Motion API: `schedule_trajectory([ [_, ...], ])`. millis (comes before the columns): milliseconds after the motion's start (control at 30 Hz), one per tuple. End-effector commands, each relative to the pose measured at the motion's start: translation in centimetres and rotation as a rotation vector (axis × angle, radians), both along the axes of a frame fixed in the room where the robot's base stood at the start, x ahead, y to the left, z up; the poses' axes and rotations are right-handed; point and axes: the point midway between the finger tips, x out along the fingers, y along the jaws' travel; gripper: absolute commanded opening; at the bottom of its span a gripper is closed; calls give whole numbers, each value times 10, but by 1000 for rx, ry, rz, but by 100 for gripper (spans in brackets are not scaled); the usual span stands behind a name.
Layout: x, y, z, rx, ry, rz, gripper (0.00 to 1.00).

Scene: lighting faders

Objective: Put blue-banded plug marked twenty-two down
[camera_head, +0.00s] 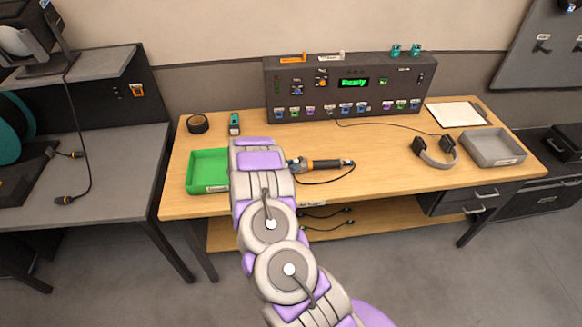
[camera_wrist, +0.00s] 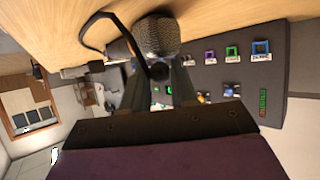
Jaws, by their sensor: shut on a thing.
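In the wrist view, my gripper (camera_wrist: 162,82) is shut on a grey, knurled plug (camera_wrist: 157,38) with a dark end and a black cable looping to the left. No blue band or number is readable on it. The held plug is close to the wooden tabletop; whether it touches cannot be told. In the head view my forearm reaches over the bench beside the green tray and hides my gripper. An orange-and-black cabled piece (camera_head: 327,163) with a grey end lies right of my arm; whether it is part of the held plug cannot be told.
The wooden bench (camera_head: 390,180) has free room at its middle and right. A green tray (camera_head: 205,172), black tape roll (camera_head: 198,123), headset (camera_head: 437,152), grey tray (camera_head: 493,147) and clipboard (camera_head: 456,113) lie on it. A console (camera_head: 348,88) with a green display stands at the back.

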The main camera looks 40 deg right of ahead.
Motion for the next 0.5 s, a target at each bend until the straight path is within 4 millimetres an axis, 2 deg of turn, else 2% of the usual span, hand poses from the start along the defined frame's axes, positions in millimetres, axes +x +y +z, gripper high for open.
schedule_trajectory([
  [300,0,0,-3,-1,0,0,0],
  [333,0,0,-2,-1,-1,0,30],
  [500,0,0,-2,-1,-1,0,46],
])
